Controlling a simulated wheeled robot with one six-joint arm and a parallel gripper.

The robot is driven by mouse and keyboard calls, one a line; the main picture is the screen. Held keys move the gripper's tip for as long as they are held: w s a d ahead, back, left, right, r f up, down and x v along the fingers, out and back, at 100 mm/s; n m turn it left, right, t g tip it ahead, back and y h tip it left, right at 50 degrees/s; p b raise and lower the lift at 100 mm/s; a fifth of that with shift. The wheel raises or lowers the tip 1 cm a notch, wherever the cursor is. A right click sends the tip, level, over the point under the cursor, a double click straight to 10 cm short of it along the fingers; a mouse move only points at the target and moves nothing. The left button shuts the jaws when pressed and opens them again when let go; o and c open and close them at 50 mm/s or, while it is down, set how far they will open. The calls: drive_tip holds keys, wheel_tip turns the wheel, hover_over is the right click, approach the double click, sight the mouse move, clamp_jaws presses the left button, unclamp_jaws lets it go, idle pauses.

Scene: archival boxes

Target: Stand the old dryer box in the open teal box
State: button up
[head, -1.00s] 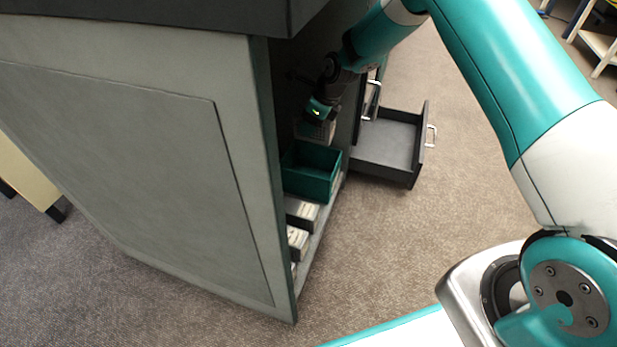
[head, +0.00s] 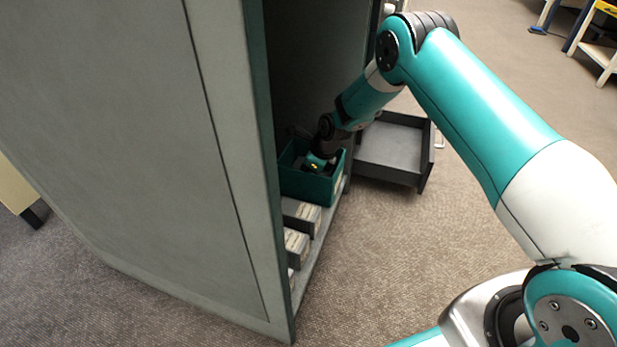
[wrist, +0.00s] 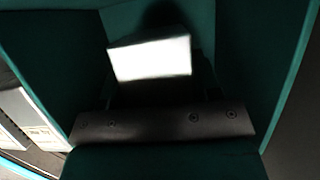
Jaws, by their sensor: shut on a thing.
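The open teal box (head: 312,187) stands on a low shelf of the grey cabinet. My gripper (head: 318,165) is lowered into its opening, and its fingers are hidden by the box walls in the head view. In the wrist view the teal walls (wrist: 45,60) surround my gripper (wrist: 155,95). The old dryer box (wrist: 150,57) shows there as a brightly lit pale face between the walls, with my gripper shut on it. Its lower part is hidden, and I cannot tell whether it touches the bottom.
Several grey boxes with pale labels (head: 297,243) stand on the shelf in front of the teal box. An open dark drawer (head: 390,152) sticks out to the right. The cabinet side (head: 130,150) fills the left. Carpet (head: 400,250) is clear on the right.

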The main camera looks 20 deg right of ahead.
drive_tip(key=shift+w, duration=0.1)
drive_tip(key=shift+f, duration=0.15)
drive_tip(key=o, duration=1.1)
